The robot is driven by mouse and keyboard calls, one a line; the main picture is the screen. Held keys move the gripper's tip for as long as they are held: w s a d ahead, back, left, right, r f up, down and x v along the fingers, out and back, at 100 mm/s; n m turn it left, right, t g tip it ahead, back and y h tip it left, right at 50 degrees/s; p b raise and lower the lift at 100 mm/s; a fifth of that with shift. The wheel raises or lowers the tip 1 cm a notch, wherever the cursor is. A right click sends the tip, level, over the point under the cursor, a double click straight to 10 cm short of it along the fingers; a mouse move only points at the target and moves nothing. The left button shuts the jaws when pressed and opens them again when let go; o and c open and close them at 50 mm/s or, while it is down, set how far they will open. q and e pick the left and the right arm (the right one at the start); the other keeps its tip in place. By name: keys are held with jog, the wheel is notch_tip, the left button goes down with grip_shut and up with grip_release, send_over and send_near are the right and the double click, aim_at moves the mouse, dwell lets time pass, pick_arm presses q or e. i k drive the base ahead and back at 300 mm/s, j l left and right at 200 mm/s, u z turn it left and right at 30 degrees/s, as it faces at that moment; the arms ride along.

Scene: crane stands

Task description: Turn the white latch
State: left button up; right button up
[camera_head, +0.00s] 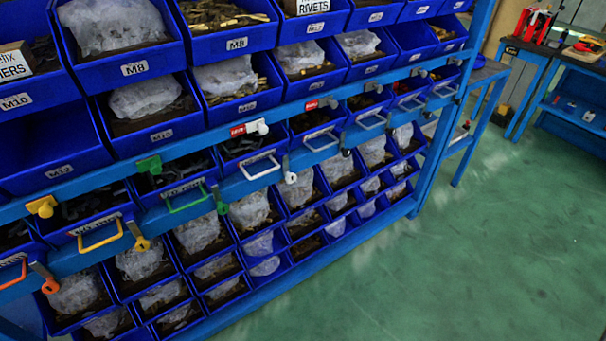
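A small white latch-like piece (258,127) sits on the upper blue rail beside a red label, above a white drawer handle (260,165). A second white piece with a rounded end (290,176) hangs from the lower blue rail, just right of that handle. I cannot tell which of the two is the white latch, nor how either is turned. Neither of my grippers is in view.
The blue rack holds rows of blue bins. A yellow piece (42,206) and a green piece (149,165) sit along the upper rail, with yellow (100,236) and green (188,200) handles below. Workbenches (575,110) stand back right. The green floor (470,260) is clear.

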aim_at(290, 178)
jog(key=i+l+u, duration=0.15)
jog(key=l, duration=0.35)
jog(key=i+l+u, duration=0.1)
jog(key=l, duration=0.45)
jog(key=i+l+u, duration=0.15)
jog(key=l, duration=0.35)
jog(key=i+l+u, duration=0.1)
jog(key=l, duration=0.45)
jog(key=i+l+u, duration=0.15)
jog(key=l, duration=0.45)
